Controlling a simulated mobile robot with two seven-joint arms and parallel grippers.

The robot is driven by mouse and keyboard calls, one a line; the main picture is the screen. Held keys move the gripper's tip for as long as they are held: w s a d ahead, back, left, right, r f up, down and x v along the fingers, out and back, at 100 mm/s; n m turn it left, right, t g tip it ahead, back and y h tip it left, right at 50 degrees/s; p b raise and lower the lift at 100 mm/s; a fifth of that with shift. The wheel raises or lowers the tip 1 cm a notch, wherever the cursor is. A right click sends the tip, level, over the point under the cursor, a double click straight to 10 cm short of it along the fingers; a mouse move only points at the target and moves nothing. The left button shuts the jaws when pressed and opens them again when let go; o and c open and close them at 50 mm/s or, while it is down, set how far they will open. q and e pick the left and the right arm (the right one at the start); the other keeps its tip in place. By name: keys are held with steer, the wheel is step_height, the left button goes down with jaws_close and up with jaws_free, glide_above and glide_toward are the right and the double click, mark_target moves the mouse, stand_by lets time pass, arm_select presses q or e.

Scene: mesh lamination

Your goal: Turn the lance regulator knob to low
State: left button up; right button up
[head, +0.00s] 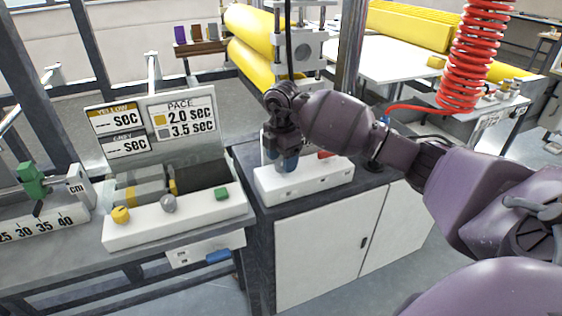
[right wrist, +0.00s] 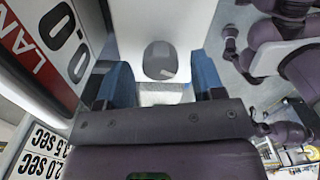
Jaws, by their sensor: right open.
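The lance regulator is a white box (head: 318,181) on the dark top of the white cabinet in the head view. My right gripper (head: 286,163) points down over its left part, and its blue fingertips are close to the box. In the right wrist view the gripper (right wrist: 161,82) is open, with its blue fingers apart. A dark grey rounded knob (right wrist: 160,58) on the white box shows ahead, between the fingers in the picture. I cannot tell whether either finger touches it. In the head view the gripper hides the knob. My left gripper is not in view.
A display panel (right wrist: 45,45) reading "LAN" and "0.0" stands close on the left in the right wrist view. A white panel with yellow, grey and green knobs (head: 175,215) sits left of the cabinet. A red coiled hose (head: 465,60) hangs at the right.

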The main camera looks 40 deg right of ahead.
steer(key=shift+f, duration=0.5)
steer(key=c, duration=0.9)
steer(key=shift+r+n, duration=0.1)
steer(key=shift+n, duration=0.2)
